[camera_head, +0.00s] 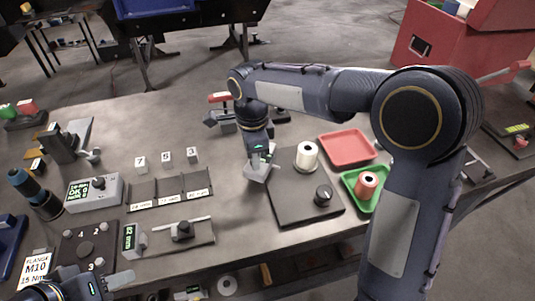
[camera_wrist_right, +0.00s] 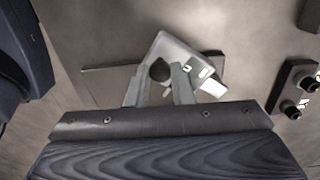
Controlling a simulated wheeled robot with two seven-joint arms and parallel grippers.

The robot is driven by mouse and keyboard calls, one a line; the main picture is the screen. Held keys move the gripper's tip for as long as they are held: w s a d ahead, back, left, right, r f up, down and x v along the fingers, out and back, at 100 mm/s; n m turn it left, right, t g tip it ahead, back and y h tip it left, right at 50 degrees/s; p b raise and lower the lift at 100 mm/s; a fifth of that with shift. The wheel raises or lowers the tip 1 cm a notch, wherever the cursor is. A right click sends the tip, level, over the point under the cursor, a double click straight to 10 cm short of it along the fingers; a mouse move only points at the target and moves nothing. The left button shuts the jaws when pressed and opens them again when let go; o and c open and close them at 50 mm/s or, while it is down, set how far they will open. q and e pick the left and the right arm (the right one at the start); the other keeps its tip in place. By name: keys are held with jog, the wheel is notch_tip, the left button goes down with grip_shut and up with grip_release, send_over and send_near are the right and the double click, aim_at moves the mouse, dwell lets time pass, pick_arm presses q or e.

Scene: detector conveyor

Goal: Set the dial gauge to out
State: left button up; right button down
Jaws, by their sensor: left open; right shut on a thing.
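My right gripper (camera_head: 259,155) reaches down at the middle of the table, left of a dark mat. In the right wrist view its fingers (camera_wrist_right: 161,88) are shut at the dark round knob (camera_wrist_right: 160,70) of a pale grey device (camera_wrist_right: 180,50) with a small display. The device also shows under the gripper in the head view (camera_head: 257,173); its face is mostly hidden and its setting cannot be read. I cannot tell whether it is the dial gauge. My left gripper (camera_head: 110,287) is open at the lower left edge, partly out of frame.
The dark mat (camera_head: 285,213) carries a white spool (camera_head: 306,155) and a black knob (camera_head: 323,195). A red tray (camera_head: 347,148) and a green tray (camera_head: 351,184) stand to its right. A grey display box (camera_head: 108,196) and labelled dark trays (camera_head: 142,191) stand left.

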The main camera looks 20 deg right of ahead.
jog(key=shift+w+a+m+p, duration=0.35)
jog(key=shift+w+a+m, duration=0.45)
jog(key=shift+m, duration=0.3)
jog(key=c, duration=1.3)
grip_release()
jog(key=shift+o, duration=0.2)
jog(key=shift+r, duration=0.1)
notch_tip(320, 180, up, 8)
jog(key=shift+f, duration=0.2)
